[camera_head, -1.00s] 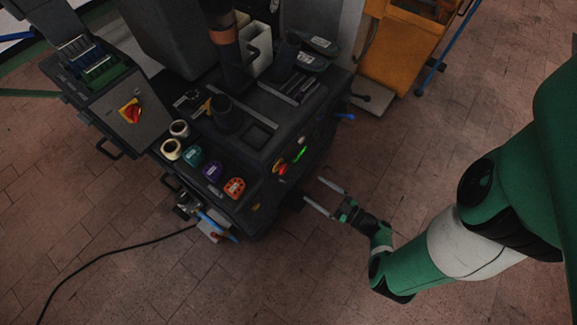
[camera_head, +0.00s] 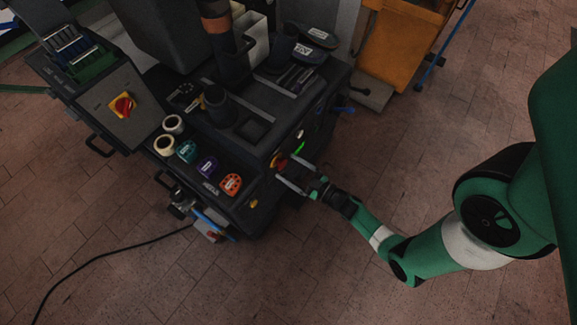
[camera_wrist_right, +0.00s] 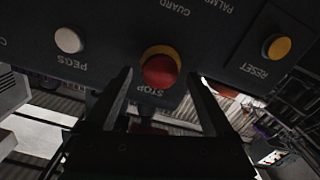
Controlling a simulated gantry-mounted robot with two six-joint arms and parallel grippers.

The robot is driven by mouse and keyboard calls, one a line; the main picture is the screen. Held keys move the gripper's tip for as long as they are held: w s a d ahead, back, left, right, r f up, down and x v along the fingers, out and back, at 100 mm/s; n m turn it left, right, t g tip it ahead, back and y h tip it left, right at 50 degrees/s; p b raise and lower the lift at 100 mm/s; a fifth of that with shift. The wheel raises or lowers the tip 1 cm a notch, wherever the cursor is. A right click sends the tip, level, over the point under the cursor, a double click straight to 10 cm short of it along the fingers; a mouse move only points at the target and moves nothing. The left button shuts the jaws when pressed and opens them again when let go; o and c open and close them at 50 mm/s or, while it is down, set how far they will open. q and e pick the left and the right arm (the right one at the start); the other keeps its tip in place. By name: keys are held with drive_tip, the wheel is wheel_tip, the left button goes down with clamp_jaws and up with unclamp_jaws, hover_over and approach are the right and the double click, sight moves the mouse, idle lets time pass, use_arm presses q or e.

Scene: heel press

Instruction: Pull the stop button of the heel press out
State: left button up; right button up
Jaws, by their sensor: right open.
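The heel press (camera_head: 235,110) is a dark machine with a front control panel. In the right wrist view its red stop button (camera_wrist_right: 160,71) sits on a yellow ring above the label STOP. In the head view the stop button (camera_head: 281,166) shows small and partly covered near my fingers. My right gripper (camera_head: 283,172) is open at the panel. In the right wrist view the right gripper's fingers (camera_wrist_right: 160,80) stand to the left and right of the button, with gaps on both sides. I cannot tell how deep the fingers reach. My left gripper is not in view.
A white PEGS button (camera_wrist_right: 68,40) and a yellow RESET button (camera_wrist_right: 278,47) flank the stop button. A red and yellow rotary switch (camera_head: 123,105) is on the left cabinet. An orange cart (camera_head: 405,45) stands behind. The floor at right is open; a cable (camera_head: 110,253) lies at left.

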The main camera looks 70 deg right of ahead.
drive_tip(key=shift+w+d, duration=0.1)
drive_tip(key=shift+w, duration=0.3)
clamp_jaws()
